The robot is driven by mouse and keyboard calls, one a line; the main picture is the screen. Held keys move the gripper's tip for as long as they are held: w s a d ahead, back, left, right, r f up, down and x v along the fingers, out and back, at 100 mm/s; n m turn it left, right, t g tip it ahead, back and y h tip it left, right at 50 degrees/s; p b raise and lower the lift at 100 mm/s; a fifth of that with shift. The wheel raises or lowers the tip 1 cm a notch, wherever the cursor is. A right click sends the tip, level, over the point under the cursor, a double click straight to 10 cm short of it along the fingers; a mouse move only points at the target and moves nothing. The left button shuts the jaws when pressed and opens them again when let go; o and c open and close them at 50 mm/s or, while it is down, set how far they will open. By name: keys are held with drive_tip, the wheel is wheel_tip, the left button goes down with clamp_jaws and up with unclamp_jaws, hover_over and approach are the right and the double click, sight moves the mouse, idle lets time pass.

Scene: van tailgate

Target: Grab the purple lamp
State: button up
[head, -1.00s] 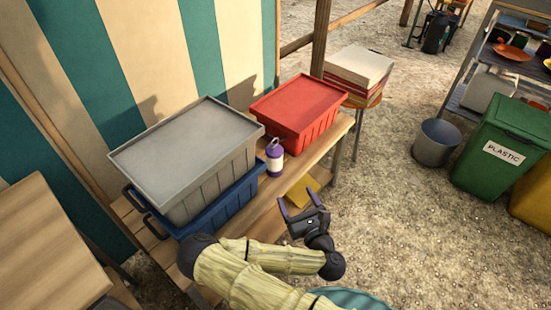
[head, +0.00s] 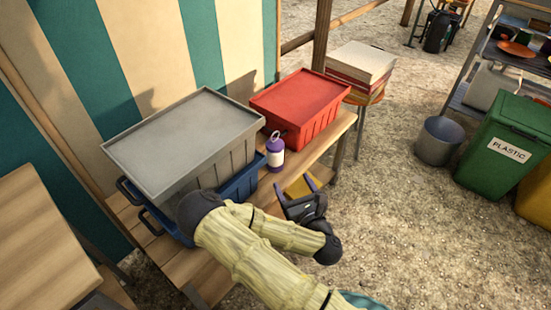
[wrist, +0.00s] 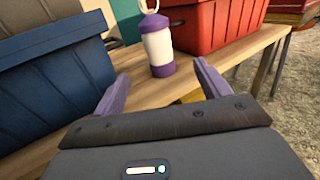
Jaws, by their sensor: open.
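The purple lamp (head: 275,150) is a small purple and white cylinder with a ring handle on top. It stands upright on the wooden bench (head: 325,160), between the grey and blue bins and the red bin. In the wrist view the lamp (wrist: 157,46) is ahead of my gripper, roughly centred between the fingers and beyond their tips. My gripper (head: 295,187) is open and empty, in front of the lamp near the bench's front edge. Its two purple fingers (wrist: 160,75) are spread apart and do not touch the lamp.
A grey lidded bin (head: 185,135) sits on a blue bin (head: 240,184) left of the lamp. A red bin (head: 305,108) stands close behind it. A yellow item (head: 303,184) lies at the bench's front, partly hidden by my gripper.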

sight(278, 159)
drive_tip(key=b+x, duration=0.2)
drive_tip(key=x, duration=0.6)
drive_tip(key=shift+a+f, duration=0.1)
drive_tip(key=shift+a, duration=0.1)
drive_tip(key=shift+w, duration=0.35)
drive_tip(key=shift+b, duration=0.3)
drive_tip(key=b+x, duration=0.3)
drive_tip(key=x, duration=0.2)
drive_tip(key=shift+a+f, duration=0.1)
drive_tip(key=shift+a, duration=0.1)
drive_tip(key=c, duration=1.2)
